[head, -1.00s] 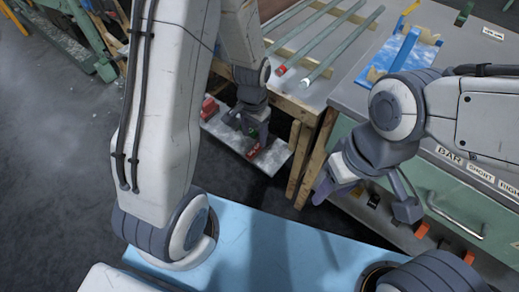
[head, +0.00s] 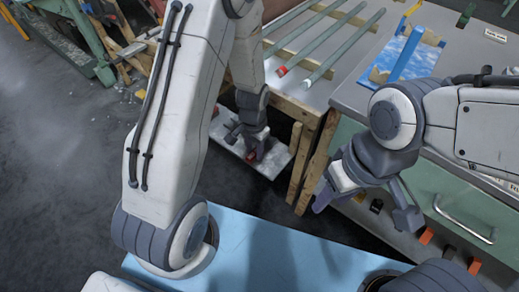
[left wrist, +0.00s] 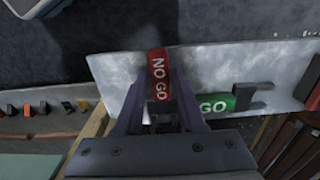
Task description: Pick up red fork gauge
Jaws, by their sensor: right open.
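The red fork gauge (left wrist: 158,72), marked "NO GO", lies on a pale low shelf (left wrist: 115,70) in the left wrist view. It is between the two fingers of my left gripper (left wrist: 158,95); its lower end is partly hidden by the gripper. I cannot tell whether the fingers touch it. In the head view my left gripper (head: 250,145) points down at the shelf, with a bit of the red gauge (head: 252,157) showing at its fingertips. My right gripper (head: 365,200) is open and empty in front of the bench drawers.
A green gauge (left wrist: 222,103) marked "GO" lies just right of the red one. A wooden table leg (head: 312,165) stands close to the right of the shelf. A blue-framed rack (head: 408,55) stands on the bench.

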